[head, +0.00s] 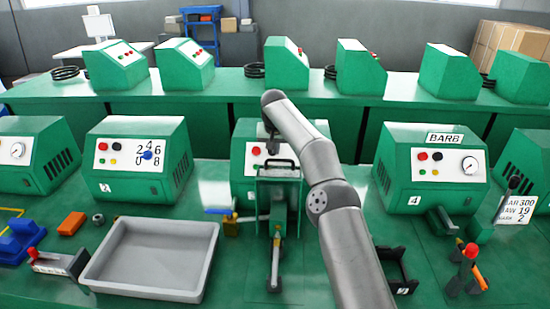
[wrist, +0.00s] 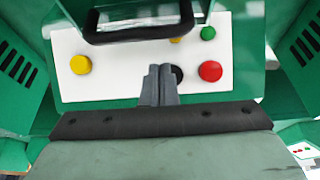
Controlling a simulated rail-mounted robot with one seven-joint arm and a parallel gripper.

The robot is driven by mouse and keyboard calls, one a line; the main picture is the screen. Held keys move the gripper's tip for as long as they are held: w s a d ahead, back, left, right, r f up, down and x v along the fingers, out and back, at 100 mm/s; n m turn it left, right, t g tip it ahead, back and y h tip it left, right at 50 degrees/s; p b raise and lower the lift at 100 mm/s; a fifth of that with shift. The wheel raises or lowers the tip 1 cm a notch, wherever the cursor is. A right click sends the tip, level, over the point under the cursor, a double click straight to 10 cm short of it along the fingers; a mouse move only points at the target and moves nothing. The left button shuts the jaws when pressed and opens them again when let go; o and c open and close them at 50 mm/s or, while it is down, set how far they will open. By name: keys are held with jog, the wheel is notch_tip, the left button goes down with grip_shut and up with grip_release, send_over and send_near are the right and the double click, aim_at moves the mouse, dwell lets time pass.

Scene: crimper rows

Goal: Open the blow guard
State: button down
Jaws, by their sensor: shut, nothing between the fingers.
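The blow guard (head: 279,190) is a green-framed panel with a black handle on top, standing in front of the middle green machine. In the head view its handle (head: 278,164) lies just below my gripper (head: 272,147). In the wrist view the dark handle (wrist: 140,36) crosses the top of the picture. My gripper (wrist: 161,75) shows there with its fingers together and empty, apart from the handle in the picture and over the white button panel (wrist: 120,87). I cannot tell the exact depth between fingers and handle. My arm covers the right side of the middle machine.
Green machines stand on both sides, one marked BARB (head: 432,165). A grey tray (head: 150,258) lies at front left. A red-handled tool (head: 468,268) stands at front right. A black bracket (head: 397,268) is right of my arm. Another machine row stands behind.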

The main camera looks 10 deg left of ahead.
jog(key=shift+s+b, duration=0.45)
jog(key=shift+s, duration=0.95)
